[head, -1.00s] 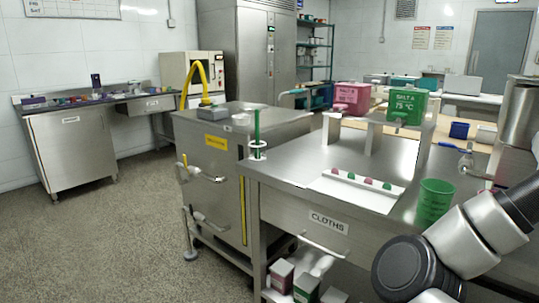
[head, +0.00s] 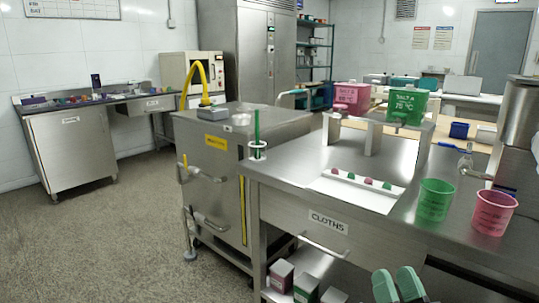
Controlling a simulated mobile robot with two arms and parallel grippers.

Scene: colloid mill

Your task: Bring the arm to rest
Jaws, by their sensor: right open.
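My right gripper (head: 397,285) shows at the bottom edge of the head view, right of centre. Only its two teal fingertips are visible, with a narrow gap between them; it is open and nothing shows between the fingers. It is in front of the steel bench (head: 305,180), low and apart from the cups on top. The rest of the right arm is out of frame. My left gripper and arm are not in view.
A green cup (head: 435,201) and a pink cup (head: 492,213) stand at the bench's right. Green (head: 407,104) and pink (head: 352,97) containers sit on a raised stand. Floor (head: 120,240) is clear at left.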

